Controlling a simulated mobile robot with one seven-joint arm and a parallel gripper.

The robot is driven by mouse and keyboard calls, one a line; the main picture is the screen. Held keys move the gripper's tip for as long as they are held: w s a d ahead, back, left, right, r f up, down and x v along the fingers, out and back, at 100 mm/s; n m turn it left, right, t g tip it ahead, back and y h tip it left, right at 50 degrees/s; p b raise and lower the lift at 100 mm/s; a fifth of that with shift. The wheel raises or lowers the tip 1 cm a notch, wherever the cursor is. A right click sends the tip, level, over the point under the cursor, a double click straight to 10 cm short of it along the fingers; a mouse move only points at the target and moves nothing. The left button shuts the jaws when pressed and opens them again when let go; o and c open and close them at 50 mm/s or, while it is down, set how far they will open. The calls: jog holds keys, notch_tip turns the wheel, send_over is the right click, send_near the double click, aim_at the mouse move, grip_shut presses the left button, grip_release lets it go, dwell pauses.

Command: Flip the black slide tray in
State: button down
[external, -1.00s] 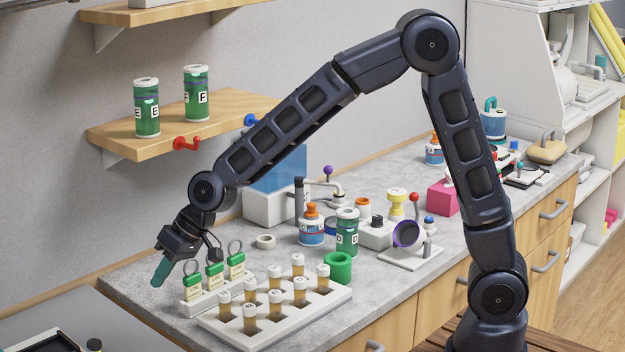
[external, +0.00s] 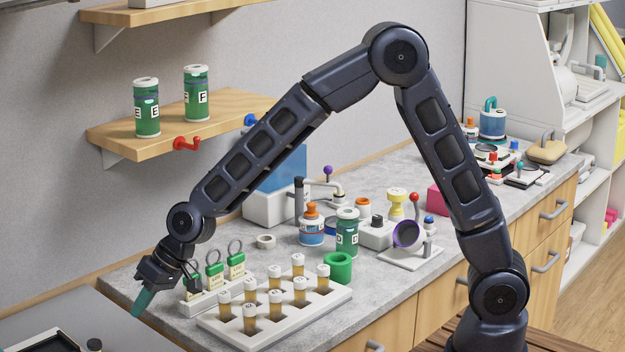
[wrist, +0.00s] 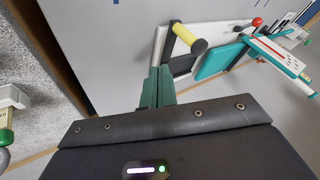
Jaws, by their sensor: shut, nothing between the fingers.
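My gripper (external: 139,304) has green fingers that are shut and empty. It points down past the left end of the grey counter, beside the row of tagged padlocks. In the wrist view the closed fingertips (wrist: 158,72) point toward a white-framed unit with a dark panel (wrist: 184,63) and a yellow grip on a black arm (wrist: 190,39). This panel may be the black slide tray; I cannot be sure. In the external view a black tray-like piece (external: 40,343) is cut off at the lower left corner. The fingers look apart from both.
A teal panel and a teal-white device (wrist: 278,55) lie right in the wrist view. The grey surface left of the unit is clear.

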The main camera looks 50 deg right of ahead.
jog(key=x, duration=0.6)
jog(key=a+x, duration=0.1)
jog(key=x, duration=0.2)
jog(key=shift+s+r, duration=0.2)
jog(key=shift+r, duration=0.05)
jog(key=shift+s+a, duration=0.15)
jog(key=shift+a, duration=0.5)
jog(key=shift+s+a, duration=0.15)
jog(key=shift+a, duration=0.5)
jog(key=shift+a, duration=0.1)
